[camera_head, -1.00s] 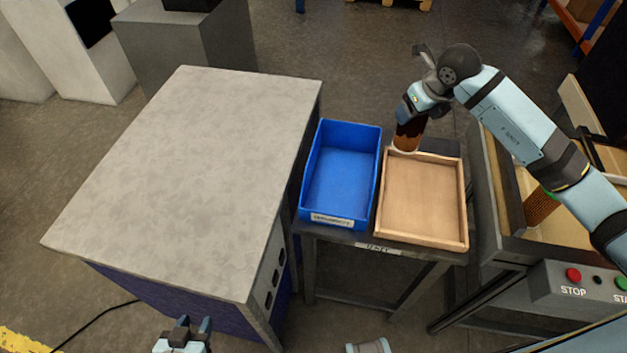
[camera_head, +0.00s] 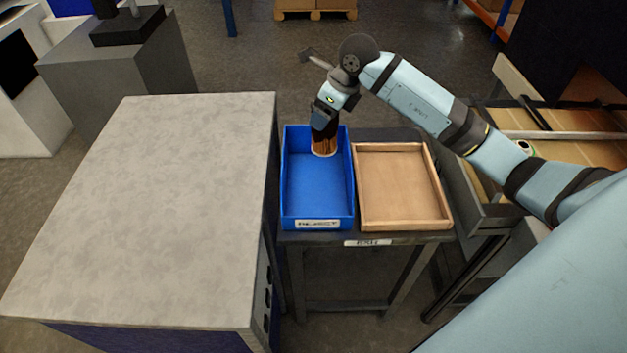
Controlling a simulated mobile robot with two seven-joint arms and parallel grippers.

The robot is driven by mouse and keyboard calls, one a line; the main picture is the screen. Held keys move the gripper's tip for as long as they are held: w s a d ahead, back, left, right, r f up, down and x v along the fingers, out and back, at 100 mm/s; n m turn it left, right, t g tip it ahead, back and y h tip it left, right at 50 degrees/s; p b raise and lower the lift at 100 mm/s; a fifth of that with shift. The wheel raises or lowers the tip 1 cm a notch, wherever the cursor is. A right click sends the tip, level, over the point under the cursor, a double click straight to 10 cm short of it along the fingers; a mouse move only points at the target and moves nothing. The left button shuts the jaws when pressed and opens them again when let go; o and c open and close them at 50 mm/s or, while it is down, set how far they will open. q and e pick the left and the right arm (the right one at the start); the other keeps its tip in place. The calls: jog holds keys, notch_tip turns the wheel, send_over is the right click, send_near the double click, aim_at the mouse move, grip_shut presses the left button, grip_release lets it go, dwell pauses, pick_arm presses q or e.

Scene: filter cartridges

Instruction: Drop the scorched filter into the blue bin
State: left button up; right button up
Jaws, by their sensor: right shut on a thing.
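The blue bin (camera_head: 317,193) stands on a small dark table and looks empty inside. My right gripper (camera_head: 322,130) points down over the far right part of the bin. It is shut on the scorched filter (camera_head: 324,145), a brown cylinder, dark at the top, with a pale lower rim. The filter hangs upright at the bin's far end; I cannot tell whether its lower end is below the bin's rim. The gripper's fingers hide the filter's top. My left gripper is out of view.
An empty wooden tray (camera_head: 402,190) sits right of the bin on the same small table (camera_head: 343,237). A large grey-topped cabinet (camera_head: 150,200) stands close on the left. A machine or conveyor with a wooden-coloured bed (camera_head: 575,151) is at the right.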

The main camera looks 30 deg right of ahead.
notch_tip(320, 180, down, 4)
jog(key=shift+r+b, duration=0.25)
jog(key=shift+b, duration=0.55)
jog(key=shift+f, duration=0.35)
jog(key=o, duration=1.1)
jog(key=shift+c, duration=0.2)
jog(key=shift+r, duration=0.1)
jog(key=b+v, duration=0.1)
jog(key=v, duration=1.2)
jog(key=shift+r, duration=0.35)
jog(key=shift+s, duration=0.15)
